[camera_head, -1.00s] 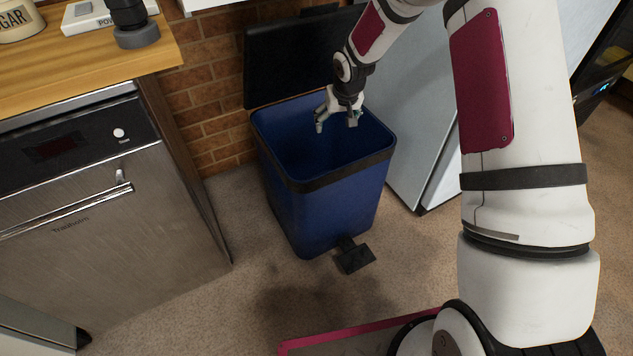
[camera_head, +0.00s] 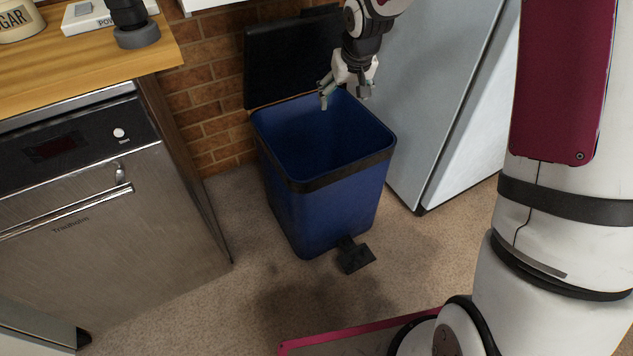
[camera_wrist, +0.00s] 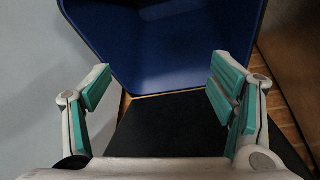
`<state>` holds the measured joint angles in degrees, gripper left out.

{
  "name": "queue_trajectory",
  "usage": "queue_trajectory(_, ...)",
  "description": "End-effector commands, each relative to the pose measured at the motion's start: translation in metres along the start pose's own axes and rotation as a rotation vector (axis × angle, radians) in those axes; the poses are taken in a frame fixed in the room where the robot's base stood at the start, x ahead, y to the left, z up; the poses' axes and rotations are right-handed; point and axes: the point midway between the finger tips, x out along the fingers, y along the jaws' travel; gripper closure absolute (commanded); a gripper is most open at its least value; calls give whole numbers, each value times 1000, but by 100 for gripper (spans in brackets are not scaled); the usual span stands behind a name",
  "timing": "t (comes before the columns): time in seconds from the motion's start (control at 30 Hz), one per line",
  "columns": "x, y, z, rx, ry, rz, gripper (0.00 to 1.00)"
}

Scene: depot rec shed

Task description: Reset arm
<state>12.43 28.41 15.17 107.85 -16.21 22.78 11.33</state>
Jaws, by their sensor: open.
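My gripper (camera_head: 345,92) is open and empty. In the head view it hangs just above the back rim of a blue pedal bin (camera_head: 330,205), in front of the bin's raised black lid (camera_head: 290,60). The wrist view shows the two green-padded fingers of my gripper (camera_wrist: 158,85) spread wide with nothing between them. Beyond them, in the wrist view, are the bin's blue inside (camera_wrist: 185,45) and the dark lid (camera_wrist: 165,128). The part of the bin's inside that shows is empty; its floor is not clearly seen.
A pale fridge-like cabinet (camera_head: 430,90) stands right of the bin. A steel dishwasher (camera_head: 100,220) under a wooden counter (camera_head: 80,55) is at the left. A brick wall (camera_head: 205,90) is behind. The floor (camera_head: 240,310) in front of the bin is clear.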

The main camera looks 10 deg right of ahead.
Motion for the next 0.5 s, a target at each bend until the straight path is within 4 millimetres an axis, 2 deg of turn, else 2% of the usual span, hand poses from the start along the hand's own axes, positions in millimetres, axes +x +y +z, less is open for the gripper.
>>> queue_trajectory(0.37,-3,0,1,-1,-1,2,23)
queue_trajectory(0.47,-20,1,7,-5,-12,16,23)
queue_trajectory(0.5,-31,1,11,-7,-19,25,23)
